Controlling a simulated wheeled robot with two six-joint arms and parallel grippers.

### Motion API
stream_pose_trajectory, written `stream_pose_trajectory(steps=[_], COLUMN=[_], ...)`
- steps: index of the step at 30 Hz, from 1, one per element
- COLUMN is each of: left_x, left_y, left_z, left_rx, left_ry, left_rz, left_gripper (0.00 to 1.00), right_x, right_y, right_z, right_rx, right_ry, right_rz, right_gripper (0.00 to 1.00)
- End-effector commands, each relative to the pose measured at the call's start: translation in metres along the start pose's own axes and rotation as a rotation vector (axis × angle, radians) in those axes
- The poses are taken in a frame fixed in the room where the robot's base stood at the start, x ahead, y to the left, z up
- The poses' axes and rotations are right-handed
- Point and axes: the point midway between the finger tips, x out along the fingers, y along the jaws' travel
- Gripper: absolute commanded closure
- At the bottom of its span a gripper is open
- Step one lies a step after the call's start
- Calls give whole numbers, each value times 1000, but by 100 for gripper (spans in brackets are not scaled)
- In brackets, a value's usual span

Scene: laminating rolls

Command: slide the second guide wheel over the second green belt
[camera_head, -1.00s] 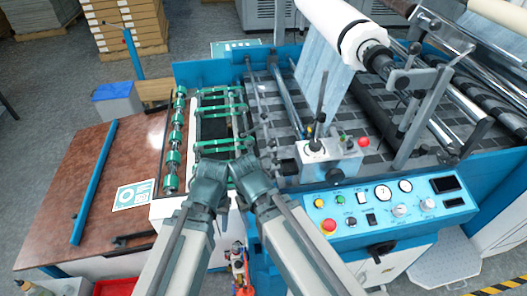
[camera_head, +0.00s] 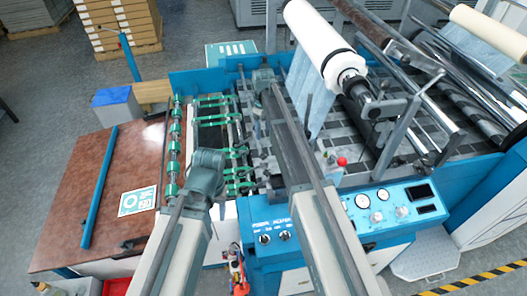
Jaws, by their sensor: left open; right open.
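Several green belts (camera_head: 211,119) run crosswise over the dark opening of the feed section, between a left rod with green rollers (camera_head: 174,140) and a dark rod (camera_head: 240,130) on the right. The second belt from the back is in clear view. Small guide wheels appear to sit along the dark right rod, but they are too small to tell apart. My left gripper (camera_head: 208,158) is open over the front belts and hides part of them. My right gripper (camera_head: 262,78) is open near the back of the machine, right of the belts and apart from them.
A white film roll (camera_head: 322,42) hangs over the slatted bed to the right of my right arm. The blue control panel (camera_head: 380,212) stands in front. A brown table (camera_head: 75,190) with a blue bar (camera_head: 98,188) lies left.

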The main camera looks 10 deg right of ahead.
Motion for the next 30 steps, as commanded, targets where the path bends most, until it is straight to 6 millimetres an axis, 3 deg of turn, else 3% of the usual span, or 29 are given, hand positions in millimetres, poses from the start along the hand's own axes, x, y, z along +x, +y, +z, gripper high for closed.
stream_pose_trajectory(steps=[8, 30], left_x=[21, 123], left_y=[2, 11], left_z=[-1, -8], left_rx=[-1, 13], left_ry=[1, 2], left_rz=[0, -3], left_gripper=[50, 50], right_x=[21, 124], right_y=[-1, -1], right_z=[0, 0], right_rx=[1, 1], right_ry=[0, 0], right_rz=[0, 0], right_gripper=[32, 32])
